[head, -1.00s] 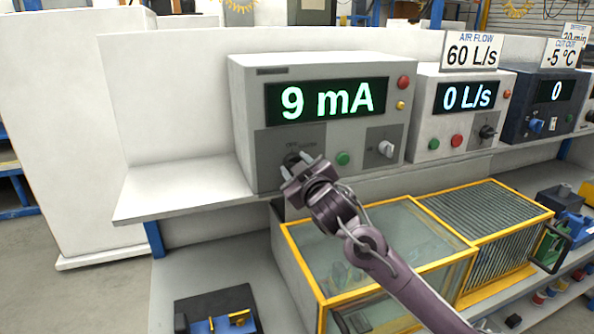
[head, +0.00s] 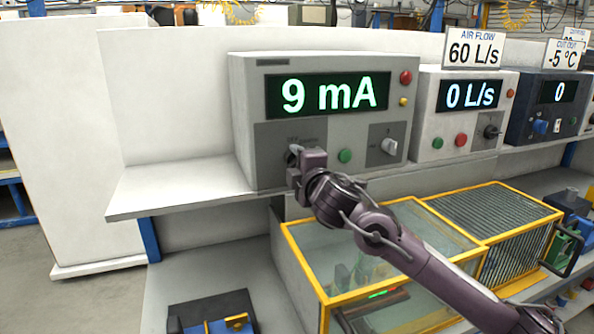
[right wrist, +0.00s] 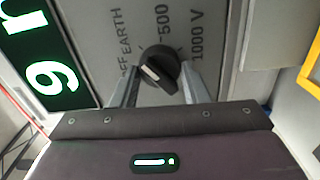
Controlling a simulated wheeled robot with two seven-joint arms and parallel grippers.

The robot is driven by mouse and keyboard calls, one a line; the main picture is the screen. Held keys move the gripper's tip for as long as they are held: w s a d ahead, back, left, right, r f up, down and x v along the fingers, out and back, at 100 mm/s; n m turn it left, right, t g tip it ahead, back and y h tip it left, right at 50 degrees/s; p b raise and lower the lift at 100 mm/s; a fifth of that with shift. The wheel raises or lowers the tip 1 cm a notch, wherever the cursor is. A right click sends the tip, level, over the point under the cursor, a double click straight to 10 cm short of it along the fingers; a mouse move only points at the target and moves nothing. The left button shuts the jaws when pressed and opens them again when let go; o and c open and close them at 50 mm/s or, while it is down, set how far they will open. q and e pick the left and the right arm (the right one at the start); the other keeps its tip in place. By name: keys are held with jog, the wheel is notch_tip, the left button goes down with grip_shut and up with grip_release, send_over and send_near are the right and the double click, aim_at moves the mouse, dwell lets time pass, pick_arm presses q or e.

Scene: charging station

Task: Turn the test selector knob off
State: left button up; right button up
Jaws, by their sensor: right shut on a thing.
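The test selector knob (right wrist: 158,70) is black with a white pointer mark. It sits on the grey panel of the unit (head: 243,110) whose display reads 9 mA. In the right wrist view, labels OFF, EARTH, 500 and 1000 V surround it. The white mark lies on the knob's left side, towards the OFF and EARTH labels; which one it meets is unclear. My right gripper (right wrist: 162,72) is shut on the knob, one finger on each side. In the head view my right gripper (head: 294,160) covers most of the knob. My left gripper is not in view.
A green button (head: 345,156) and a grey rotary switch (head: 389,146) are right of the knob. An air flow unit (head: 424,100) stands further right. A yellow-framed glass case (head: 375,258) lies below my right arm. The shelf's left end (head: 170,185) is clear.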

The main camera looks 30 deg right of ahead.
jog(key=n+b, duration=0.1)
jog(key=n, duration=0.1)
jog(key=n+b, duration=0.2)
jog(key=n, duration=0.1)
jog(key=shift+f+n, duration=0.3)
jog(key=shift+n+b, duration=1.35)
jog(key=shift+n, duration=1.25)
jog(key=o, duration=1)
jog(key=shift+r, duration=0.1)
jog(key=shift+s, duration=0.1)
